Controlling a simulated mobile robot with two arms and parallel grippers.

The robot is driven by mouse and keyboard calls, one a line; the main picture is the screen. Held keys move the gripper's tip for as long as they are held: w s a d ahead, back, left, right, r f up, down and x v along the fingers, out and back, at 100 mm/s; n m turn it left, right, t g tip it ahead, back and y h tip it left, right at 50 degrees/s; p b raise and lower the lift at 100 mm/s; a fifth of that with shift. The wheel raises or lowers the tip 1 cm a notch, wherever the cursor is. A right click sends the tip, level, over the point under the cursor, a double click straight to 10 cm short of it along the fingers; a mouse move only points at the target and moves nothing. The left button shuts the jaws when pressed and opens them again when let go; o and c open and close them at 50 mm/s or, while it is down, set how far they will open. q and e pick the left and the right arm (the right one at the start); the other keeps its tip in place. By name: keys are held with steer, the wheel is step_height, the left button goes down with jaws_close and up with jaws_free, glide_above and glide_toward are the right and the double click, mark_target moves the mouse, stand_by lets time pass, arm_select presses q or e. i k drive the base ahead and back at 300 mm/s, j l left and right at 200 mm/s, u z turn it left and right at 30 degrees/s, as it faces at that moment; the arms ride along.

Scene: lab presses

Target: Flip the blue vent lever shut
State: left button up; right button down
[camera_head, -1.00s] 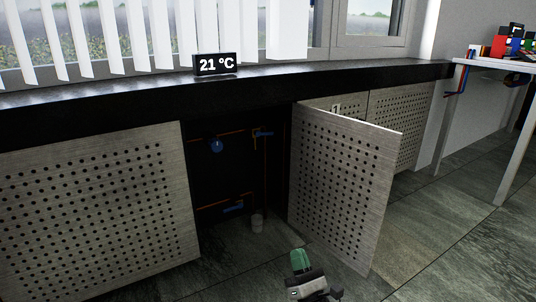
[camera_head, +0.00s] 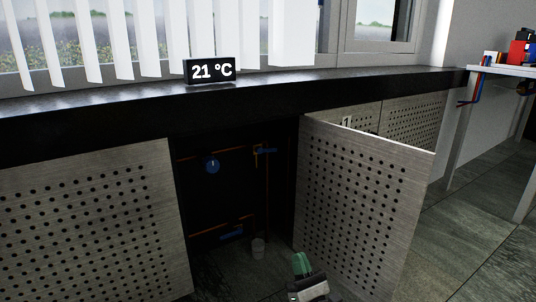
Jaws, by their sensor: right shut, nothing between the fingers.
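Inside the open, dark cabinet bay there are several blue parts on copper-coloured pipes. A small blue lever (camera_head: 265,150) lies about level at the upper right. A round blue knob (camera_head: 212,166) is at the upper left. A second blue lever (camera_head: 231,232) lies nearly level on the lower pipe. I cannot tell from the picture which lever is the vent. My right gripper (camera_head: 301,262), with green fingers, is shut and empty. It is low in front of the bay, below and right of the blue parts, apart from them. My left gripper is out of view.
A perforated door (camera_head: 365,205) stands swung open right of the bay. A closed perforated panel (camera_head: 85,225) is at left.

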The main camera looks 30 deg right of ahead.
mark_target(259, 150)
steer(key=i+l, duration=0.25)
steer(key=i, duration=0.25)
steer(key=i+l, duration=0.25)
steer(key=i, duration=0.25)
